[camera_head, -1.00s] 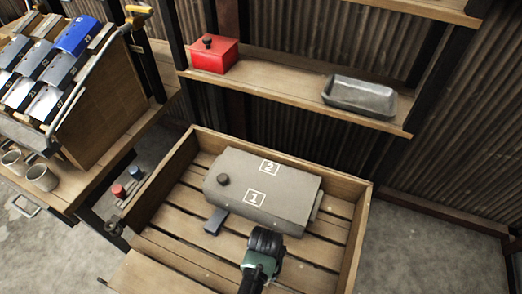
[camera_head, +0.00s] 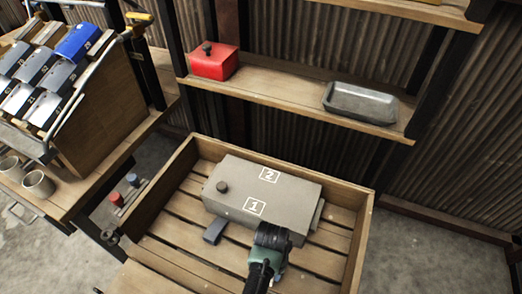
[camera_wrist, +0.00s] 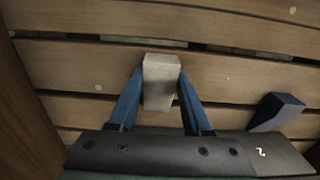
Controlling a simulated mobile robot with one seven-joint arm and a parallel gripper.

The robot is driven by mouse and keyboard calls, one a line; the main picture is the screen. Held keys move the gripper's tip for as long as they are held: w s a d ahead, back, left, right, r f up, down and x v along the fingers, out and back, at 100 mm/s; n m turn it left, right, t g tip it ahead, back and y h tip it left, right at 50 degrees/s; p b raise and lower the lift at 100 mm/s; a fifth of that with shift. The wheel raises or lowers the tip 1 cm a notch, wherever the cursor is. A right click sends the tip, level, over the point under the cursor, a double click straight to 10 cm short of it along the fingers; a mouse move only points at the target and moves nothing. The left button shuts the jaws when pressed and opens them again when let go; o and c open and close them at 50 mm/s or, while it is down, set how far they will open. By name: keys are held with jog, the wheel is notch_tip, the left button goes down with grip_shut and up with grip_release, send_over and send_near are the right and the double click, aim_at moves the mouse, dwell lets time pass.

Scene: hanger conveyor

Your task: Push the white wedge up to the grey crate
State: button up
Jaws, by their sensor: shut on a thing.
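A long grey crate (camera_head: 235,190) with a dark knob and labels 1 and 2 lies in a slatted wooden tray (camera_head: 363,235). My gripper (camera_head: 272,236) is low at its near side in the head view. In the wrist view my gripper (camera_wrist: 158,95) is shut with its blue fingers on either side of the white wedge (camera_wrist: 160,72), which rests on or just above the slats. The head view hides this wedge behind my gripper. The grey crate does not show in the wrist view, so I cannot tell whether the wedge touches it.
A dark blue-grey wedge (camera_head: 215,230) lies left of my gripper; it also shows in the wrist view (camera_wrist: 277,112). A pale block (camera_head: 318,215) sits at the crate's right end. The tray's raised wooden walls surround the slats.

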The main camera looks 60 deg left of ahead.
jog(key=shift+w+a+b, duration=0.6)
jog(key=shift+w+a, duration=0.05)
jog(key=shift+w, duration=0.35)
jog(key=shift+w, duration=0.1)
jog(key=shift+w+a+b, duration=0.3)
jog(key=shift+w, duration=0.15)
jog(key=shift+w+a, duration=0.1)
jog(key=shift+w, duration=0.05)
jog(key=o, duration=1.2)
jog(key=shift+r, duration=0.1)
notch_tip(320, 180, up, 13)
jog(key=p, duration=0.3)
